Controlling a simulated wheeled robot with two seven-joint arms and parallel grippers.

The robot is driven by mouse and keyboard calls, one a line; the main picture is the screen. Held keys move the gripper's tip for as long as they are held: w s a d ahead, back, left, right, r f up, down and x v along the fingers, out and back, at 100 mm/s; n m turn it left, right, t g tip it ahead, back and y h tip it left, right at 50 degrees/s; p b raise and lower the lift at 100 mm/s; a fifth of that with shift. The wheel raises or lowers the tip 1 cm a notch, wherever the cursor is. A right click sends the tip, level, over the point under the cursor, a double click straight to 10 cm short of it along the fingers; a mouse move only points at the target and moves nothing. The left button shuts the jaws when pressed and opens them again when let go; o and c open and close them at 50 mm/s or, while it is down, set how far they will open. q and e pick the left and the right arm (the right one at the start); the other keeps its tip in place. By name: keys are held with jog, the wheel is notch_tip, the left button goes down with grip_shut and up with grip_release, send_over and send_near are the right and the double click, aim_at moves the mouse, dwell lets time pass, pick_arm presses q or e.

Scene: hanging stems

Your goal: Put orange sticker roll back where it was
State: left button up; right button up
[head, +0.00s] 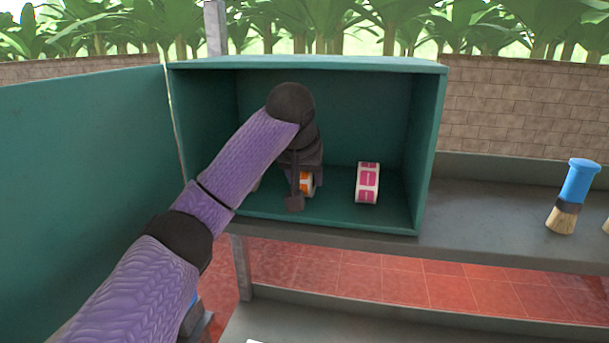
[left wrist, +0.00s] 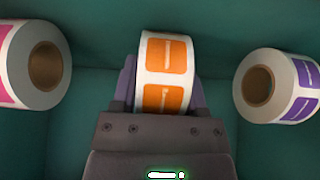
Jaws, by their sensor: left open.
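The orange sticker roll (head: 307,182) stands on the floor of the open green cabinet (head: 436,150), partly hidden behind my left gripper (head: 297,192). In the left wrist view the orange sticker roll (left wrist: 166,72) sits between the two fingers of my left gripper (left wrist: 163,90), which is open around it. Whether the fingers touch the roll I cannot tell. My right gripper is not in view.
A pink sticker roll (head: 367,183) stands right of the gripper in the cabinet. A purple sticker roll (left wrist: 282,84) is on the other side. A green door panel (head: 80,180) stands at left. A blue-handled brush (head: 573,195) is on the shelf at right.

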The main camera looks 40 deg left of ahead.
pick_arm(q)
jog(key=o, duration=0.3)
jog(key=shift+s+r, duration=0.1)
jog(key=shift+s, duration=0.1)
jog(key=shift+w+r, duration=0.15)
jog(key=shift+r, duration=0.05)
jog(key=v, duration=0.7)
jog(key=shift+s+r+p, duration=0.15)
jog(key=shift+s+p, duration=0.1)
jog(key=shift+p, duration=0.15)
